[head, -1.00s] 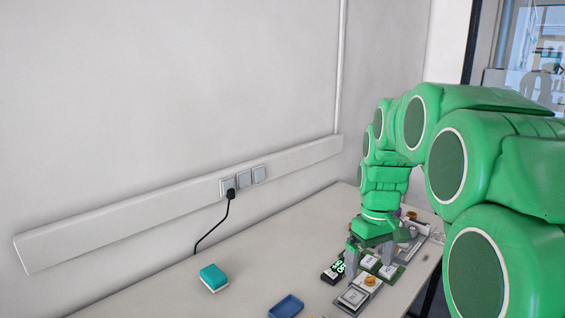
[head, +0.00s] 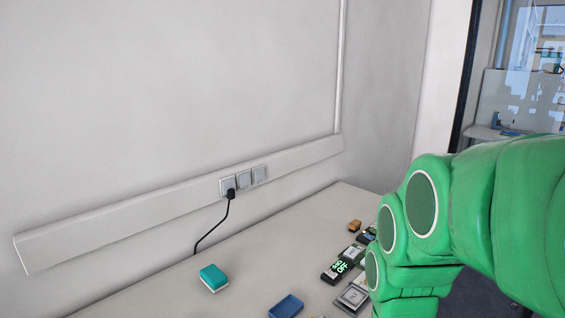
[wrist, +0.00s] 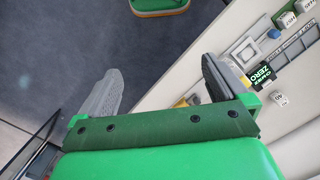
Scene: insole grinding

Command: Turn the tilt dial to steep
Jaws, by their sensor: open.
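My gripper (wrist: 160,72) is open and empty in the wrist view. Its left finger is over the dark floor, and its right finger is beside the table edge. In the head view my arm hides it. Another module with a yellow part (wrist: 188,101) is partly hidden behind the right finger. I cannot tell which knob is the tilt dial, or its setting. A grey panel (head: 352,297) shows in the head view, partly covered by my arm.
A black device with green digits (head: 337,271), a blue tray (head: 286,306), a teal block (head: 213,277) and an orange-brown item (head: 354,226) are on the table. A black "ZERO" block (wrist: 263,74) lies right of my gripper. The table's left part is mostly clear.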

